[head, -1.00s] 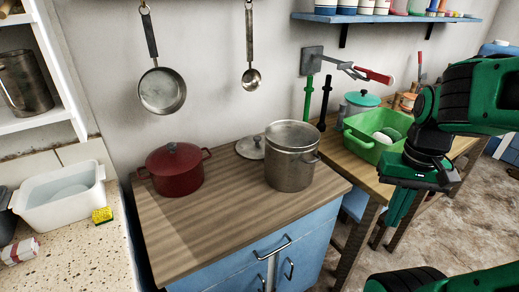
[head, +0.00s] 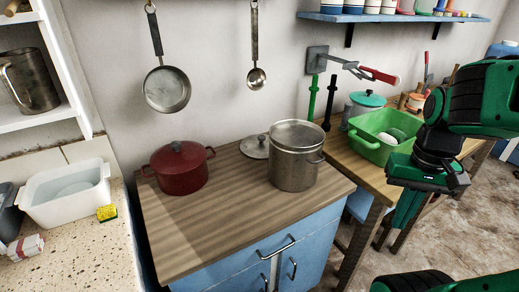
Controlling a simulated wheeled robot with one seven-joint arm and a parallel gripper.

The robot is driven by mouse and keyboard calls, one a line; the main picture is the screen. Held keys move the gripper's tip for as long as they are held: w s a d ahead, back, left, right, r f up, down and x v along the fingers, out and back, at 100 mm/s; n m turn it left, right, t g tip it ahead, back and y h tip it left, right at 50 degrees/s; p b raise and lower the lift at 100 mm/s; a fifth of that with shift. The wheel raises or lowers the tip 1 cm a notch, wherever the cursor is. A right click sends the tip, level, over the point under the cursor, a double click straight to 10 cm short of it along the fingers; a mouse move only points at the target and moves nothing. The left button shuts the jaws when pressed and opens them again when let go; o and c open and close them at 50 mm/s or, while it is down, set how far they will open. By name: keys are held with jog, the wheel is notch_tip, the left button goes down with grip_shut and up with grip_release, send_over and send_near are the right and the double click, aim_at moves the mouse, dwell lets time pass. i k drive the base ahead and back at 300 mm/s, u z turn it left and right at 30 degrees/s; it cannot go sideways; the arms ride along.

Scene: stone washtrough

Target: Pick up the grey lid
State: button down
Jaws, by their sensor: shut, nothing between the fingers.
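The grey lid (head: 254,147) lies on the wooden top of the blue cabinet, knob up, against the wall side. It is just behind and left of a tall steel pot (head: 295,165), which hides part of its right edge. My gripper (head: 404,212) hangs at the right of the view, in front of the side table and well to the right of the lid. It is shut and empty, pointing down.
A red lidded pot (head: 180,168) stands left of the lid. A green basin (head: 372,150) sits on the side table (head: 352,172) near my arm. A pan (head: 167,90) and a ladle (head: 256,78) hang above. The front of the wooden top (head: 225,235) is clear.

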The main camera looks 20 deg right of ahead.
aim_at(257, 147)
jog(key=u, duration=1.9)
jog(key=k, duration=0.6)
jog(key=z, duration=1.45)
jog(key=i, duration=0.95)
jog(key=u, duration=0.05)
